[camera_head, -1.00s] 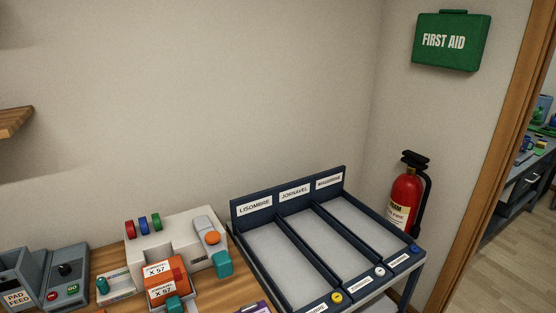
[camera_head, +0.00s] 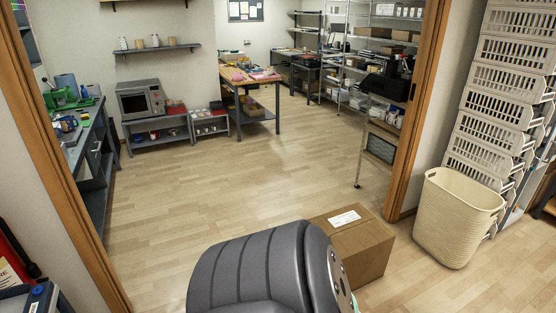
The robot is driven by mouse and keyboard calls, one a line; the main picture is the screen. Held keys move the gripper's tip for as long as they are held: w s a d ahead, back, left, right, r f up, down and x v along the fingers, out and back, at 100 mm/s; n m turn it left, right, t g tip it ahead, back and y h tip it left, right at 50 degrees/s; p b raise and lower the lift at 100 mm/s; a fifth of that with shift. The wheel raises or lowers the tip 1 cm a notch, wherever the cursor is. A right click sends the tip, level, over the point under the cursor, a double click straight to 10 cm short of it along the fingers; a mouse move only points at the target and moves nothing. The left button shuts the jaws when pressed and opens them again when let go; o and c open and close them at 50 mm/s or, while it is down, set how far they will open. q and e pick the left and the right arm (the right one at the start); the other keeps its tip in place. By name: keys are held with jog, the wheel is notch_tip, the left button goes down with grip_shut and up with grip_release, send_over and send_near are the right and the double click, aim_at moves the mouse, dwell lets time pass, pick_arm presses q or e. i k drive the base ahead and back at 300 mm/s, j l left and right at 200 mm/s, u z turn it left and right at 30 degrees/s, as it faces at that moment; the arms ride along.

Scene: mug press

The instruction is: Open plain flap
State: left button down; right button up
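I cannot make out a plain flap in the current head view. A silver microwave (camera_head: 142,101) with a dark front stands on a low grey stand in the far room, and its front looks shut. Neither my left nor my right gripper is in view.
An open doorway with wooden frames leads to a room with free floor (camera_head: 250,170). A cardboard box (camera_head: 352,240) and cream basket (camera_head: 455,215) stand at the right. A grey workbench (camera_head: 92,165) is at the left. A dark ribbed shape, unclear to me, fills the bottom middle.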

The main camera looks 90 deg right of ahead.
aim_at(353, 241)
jog(key=z, duration=3.45)
jog(key=i+j+z, duration=0.1)
jog(key=i, duration=0.4)
jog(key=i+j+z, duration=0.1)
jog(key=i, duration=0.4)
jog(key=i+j+z, duration=0.1)
jog(key=i+j, duration=0.2)
jog(key=i, duration=0.15)
